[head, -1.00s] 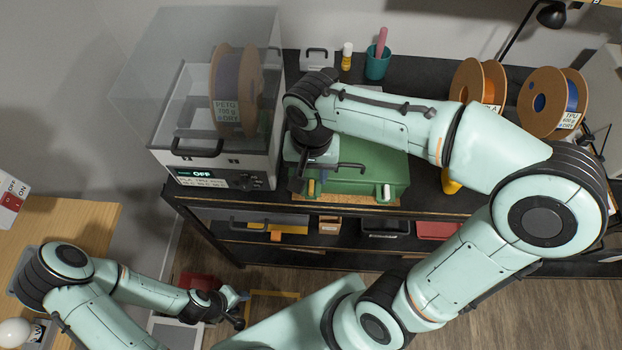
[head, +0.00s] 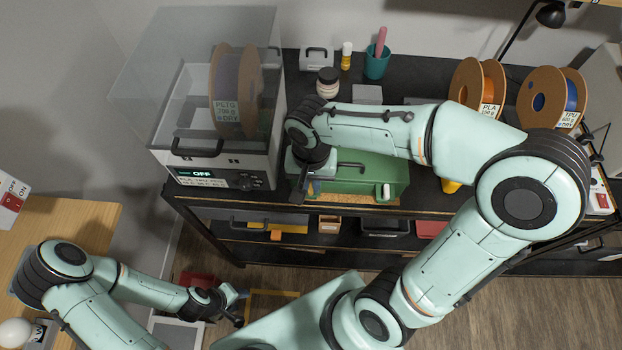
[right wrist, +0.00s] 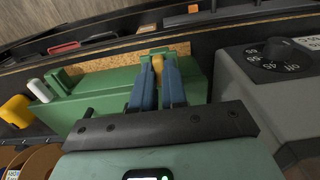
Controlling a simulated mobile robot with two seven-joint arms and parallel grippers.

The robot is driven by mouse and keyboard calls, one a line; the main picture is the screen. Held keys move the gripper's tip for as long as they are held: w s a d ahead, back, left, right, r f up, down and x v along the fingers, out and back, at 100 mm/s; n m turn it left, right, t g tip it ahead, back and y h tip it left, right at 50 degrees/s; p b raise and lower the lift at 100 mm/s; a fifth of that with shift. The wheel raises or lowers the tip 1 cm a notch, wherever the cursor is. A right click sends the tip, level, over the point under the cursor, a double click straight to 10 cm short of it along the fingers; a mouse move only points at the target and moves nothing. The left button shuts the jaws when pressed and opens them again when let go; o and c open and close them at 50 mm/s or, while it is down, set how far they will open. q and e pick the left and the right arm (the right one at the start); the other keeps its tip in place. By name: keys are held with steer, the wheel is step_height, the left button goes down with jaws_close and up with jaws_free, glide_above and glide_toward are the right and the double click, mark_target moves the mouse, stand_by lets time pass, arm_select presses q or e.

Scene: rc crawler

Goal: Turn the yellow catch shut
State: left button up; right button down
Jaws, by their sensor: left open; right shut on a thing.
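The green case (head: 355,184) lies on the dark bench, its lid down and its handle on top. The yellow catch (right wrist: 158,64) is at one front corner. A white catch (head: 385,191) is at the other front corner and also shows in the right wrist view (right wrist: 40,90). My right gripper (head: 304,192) is at the case's front left. In the right wrist view its blue fingers (right wrist: 158,75) are shut on the yellow catch; the gripper hides this catch in the head view. My left gripper (head: 240,308) is open and empty, low at the lower left.
A filament dryer (head: 215,170) stands close to the left of the case. A jar (head: 328,84), a teal cup (head: 377,63) and filament spools (head: 550,100) are behind and to the right. A shelf with trays (head: 385,228) runs below the bench top.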

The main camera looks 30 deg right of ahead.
arm_select(q)
steer(key=shift+s+f, duration=0.1)
arm_select(e)
steer(key=n+b, duration=0.1)
steer(key=n, duration=0.2)
steer(key=shift+n, duration=0.3)
steer(key=n, duration=0.3)
steer(key=shift+n+b, duration=0.3)
steer(key=shift+b, duration=0.05)
steer(key=n, duration=0.5)
arm_select(q)
steer(key=shift+g, duration=0.3)
steer(key=s+f, duration=0.2)
steer(key=s, duration=0.1)
steer(key=shift+f, duration=0.35)
arm_select(e)
steer(key=n, duration=0.5)
steer(key=shift+n, duration=0.4)
arm_select(q)
steer(key=shift+s, duration=0.1)
arm_select(e)
steer(key=c, duration=1.2)
jaws_free()
steer(key=shift+o, duration=0.2)
